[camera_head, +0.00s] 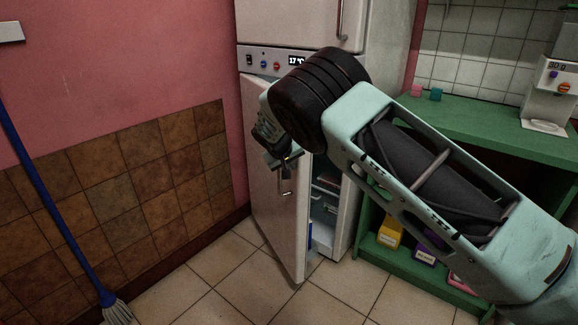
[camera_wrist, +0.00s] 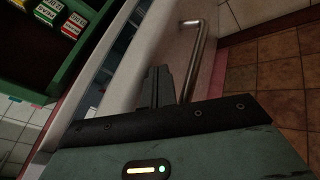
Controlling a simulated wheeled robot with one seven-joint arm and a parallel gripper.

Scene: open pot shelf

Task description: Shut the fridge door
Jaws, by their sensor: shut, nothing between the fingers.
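The fridge door (camera_head: 277,225) is the white lower door, standing ajar and swung out toward me, with the lit inside showing at its right. Its metal handle (camera_head: 287,182) is a vertical bar on the door's front; it also shows in the wrist view (camera_wrist: 196,62). My gripper (camera_head: 286,160) is in front of the door near the top of the handle. In the wrist view my gripper's fingers (camera_wrist: 157,88) are together, beside the handle, with nothing between them. I cannot tell whether they touch the door. The fridge body (camera_head: 345,215) is partly hidden by my arm.
A green shelf unit (camera_head: 470,122) with boxes (camera_head: 390,232) stands right of the fridge. A dispenser (camera_head: 549,95) sits on it. A blue-handled mop (camera_head: 50,205) leans at the left wall. The tiled floor (camera_head: 215,285) before the door is clear.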

